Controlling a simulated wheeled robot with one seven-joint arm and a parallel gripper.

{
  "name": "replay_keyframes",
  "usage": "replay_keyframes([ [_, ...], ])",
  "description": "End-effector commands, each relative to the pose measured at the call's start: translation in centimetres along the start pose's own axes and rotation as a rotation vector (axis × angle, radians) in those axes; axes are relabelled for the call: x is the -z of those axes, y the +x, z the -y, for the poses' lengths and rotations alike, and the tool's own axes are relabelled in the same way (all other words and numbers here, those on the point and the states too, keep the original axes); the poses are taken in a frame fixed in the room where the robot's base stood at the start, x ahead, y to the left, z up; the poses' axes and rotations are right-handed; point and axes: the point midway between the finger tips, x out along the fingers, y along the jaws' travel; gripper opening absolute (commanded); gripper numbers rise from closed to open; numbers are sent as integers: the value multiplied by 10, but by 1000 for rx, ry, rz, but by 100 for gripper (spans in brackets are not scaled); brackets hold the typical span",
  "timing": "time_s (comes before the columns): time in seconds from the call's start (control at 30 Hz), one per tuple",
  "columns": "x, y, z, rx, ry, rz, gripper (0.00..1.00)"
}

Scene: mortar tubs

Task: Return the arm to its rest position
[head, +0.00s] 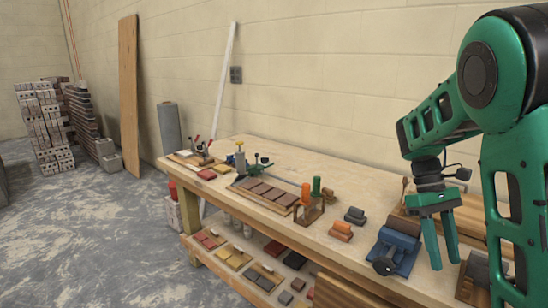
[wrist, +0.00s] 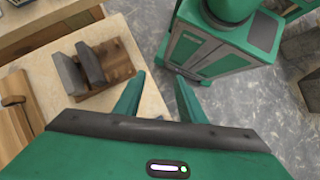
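My green arm comes into the head view from the right edge and is bent at the elbow. My gripper (head: 444,262) hangs fingers-down in front of the right end of the wooden workbench (head: 265,152). In the wrist view my gripper (wrist: 160,78) has its two green fingers apart with nothing held between them. The bench edge and the grey floor show beyond the fingertips. The green body at the top of the wrist view is my own base.
A blue vise (head: 396,248) stands left of my gripper. A wooden holder with dark slabs (wrist: 92,68) lies near the fingers in the wrist view. Tools and tiles fill the bench and the lower shelf (head: 225,272). Brick stacks (head: 45,125) stand far left; the floor (head: 110,235) is open there.

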Motion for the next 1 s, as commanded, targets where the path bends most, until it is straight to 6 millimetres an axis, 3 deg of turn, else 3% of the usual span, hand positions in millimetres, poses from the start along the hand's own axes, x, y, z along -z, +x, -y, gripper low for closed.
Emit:
replay_keyframes([
  [0.03,-15,7,-4,29,39,-31,37],
  [0.27,-66,36,-7,114,222,-154,37],
  [0.6,-130,77,13,200,523,-344,37],
  [0.8,-156,100,31,228,697,-443,37],
  [1.0,-167,113,42,239,801,-498,37],
])
